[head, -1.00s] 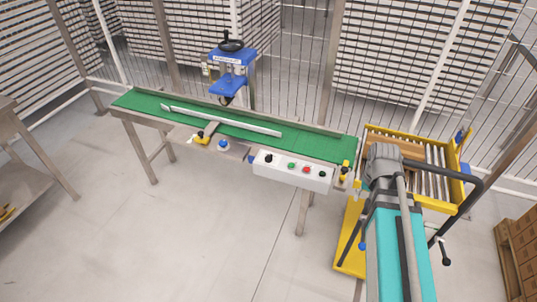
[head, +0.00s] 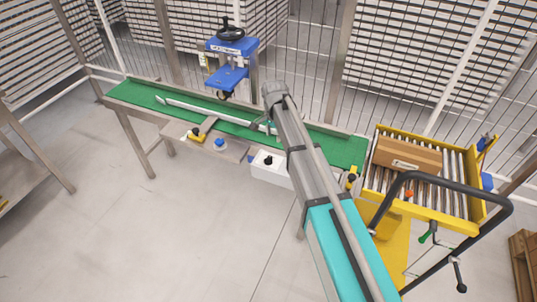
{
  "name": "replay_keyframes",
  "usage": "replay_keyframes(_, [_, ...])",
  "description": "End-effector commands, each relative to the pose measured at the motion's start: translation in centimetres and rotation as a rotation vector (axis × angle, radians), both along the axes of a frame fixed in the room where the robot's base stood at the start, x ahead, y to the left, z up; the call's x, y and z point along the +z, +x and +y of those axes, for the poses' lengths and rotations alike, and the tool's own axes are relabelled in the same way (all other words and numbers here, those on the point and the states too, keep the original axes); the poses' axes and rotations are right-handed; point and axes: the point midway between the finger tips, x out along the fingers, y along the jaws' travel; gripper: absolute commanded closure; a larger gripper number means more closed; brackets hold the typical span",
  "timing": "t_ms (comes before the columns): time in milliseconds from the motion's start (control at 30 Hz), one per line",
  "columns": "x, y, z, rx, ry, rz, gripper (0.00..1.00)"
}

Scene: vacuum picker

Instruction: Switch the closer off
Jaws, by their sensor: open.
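The closer appears to be the green-belt conveyor (head: 130,93) with a blue head (head: 232,47) and black handwheel above it. Its white control box (head: 270,175) is on the near side of the belt. A black knob (head: 268,160) shows on the box's left end; my arm hides the buttons to its right. My gripper (head: 263,125), small and partly hidden by my arm, is over the belt, beyond the control box. It is open, with nothing seen in it. I cannot tell its height above the belt.
A yellow roller cart (head: 430,222) with a brown carton (head: 407,155) stands right of the conveyor. A blue button (head: 220,142) and a yellow-black fitting (head: 196,135) are left of the control box. Wire fencing stands behind. The floor in front is clear.

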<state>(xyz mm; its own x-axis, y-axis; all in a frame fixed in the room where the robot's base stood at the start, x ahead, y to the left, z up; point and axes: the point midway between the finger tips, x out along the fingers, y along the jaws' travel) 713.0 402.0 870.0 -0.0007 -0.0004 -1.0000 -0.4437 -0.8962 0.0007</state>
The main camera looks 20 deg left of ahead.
Motion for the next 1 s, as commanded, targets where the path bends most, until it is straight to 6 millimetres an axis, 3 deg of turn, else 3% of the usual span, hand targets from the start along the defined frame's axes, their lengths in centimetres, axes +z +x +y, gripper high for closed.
replay_keyframes(33, [-0.2, 0.2, 1.1, -0.006, 0.0, 0.0, 0.43])
replay_keyframes(200, [-0.2, 0.0, 2.4, -0.021, 0.0, 0.0, 0.43])
replay_keyframes(667, [-0.4, -0.2, 2.7, -0.017, 0.0, 0.0, 0.43])
replay_keyframes(1000, [-2.1, -0.2, 2.7, -0.016, 0.0, 0.0, 0.43])
